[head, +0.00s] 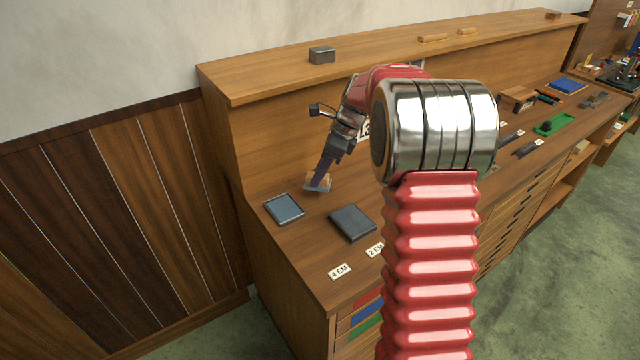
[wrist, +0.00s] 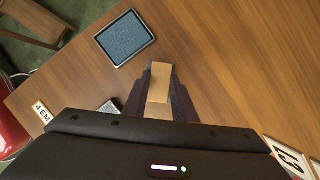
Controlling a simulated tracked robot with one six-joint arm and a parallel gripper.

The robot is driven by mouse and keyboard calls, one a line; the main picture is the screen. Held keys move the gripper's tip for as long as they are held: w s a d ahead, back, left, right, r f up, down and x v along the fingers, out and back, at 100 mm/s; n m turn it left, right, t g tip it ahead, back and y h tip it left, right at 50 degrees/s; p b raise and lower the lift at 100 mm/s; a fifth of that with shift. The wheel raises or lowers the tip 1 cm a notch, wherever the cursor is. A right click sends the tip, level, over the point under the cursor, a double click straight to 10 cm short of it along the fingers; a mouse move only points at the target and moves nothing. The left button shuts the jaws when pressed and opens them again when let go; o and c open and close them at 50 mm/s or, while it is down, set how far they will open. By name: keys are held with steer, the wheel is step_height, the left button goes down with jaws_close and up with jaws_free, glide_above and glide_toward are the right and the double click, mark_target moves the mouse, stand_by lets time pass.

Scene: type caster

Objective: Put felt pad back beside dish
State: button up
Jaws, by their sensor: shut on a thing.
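The felt pad (head: 317,184) looks like a small tan block with a greyish underside. My gripper (head: 319,176) is shut on it, low over the bench top near the back panel. In the wrist view the pad's tan top (wrist: 159,84) shows between the two dark fingers of my gripper (wrist: 160,90). The dish (head: 284,208) is a shallow, dark-rimmed square with a blue-grey inside. It lies flat, just left of and nearer than the pad in the head view. The dish also shows in the wrist view (wrist: 125,38), apart from the pad. I cannot tell whether the pad touches the bench.
A dark flat slab (head: 352,222) lies right of the dish. Paper labels (head: 340,271) lie near the bench's front edge. A grey block (head: 322,55) sits on the upper ledge. Bare wood (wrist: 225,70) surrounds the pad's right side in the wrist view.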

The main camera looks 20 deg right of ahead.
steer(key=shift+f, duration=1.9)
steer(key=o, duration=1)
steer(key=shift+f, duration=0.1)
steer(key=v, duration=1.2)
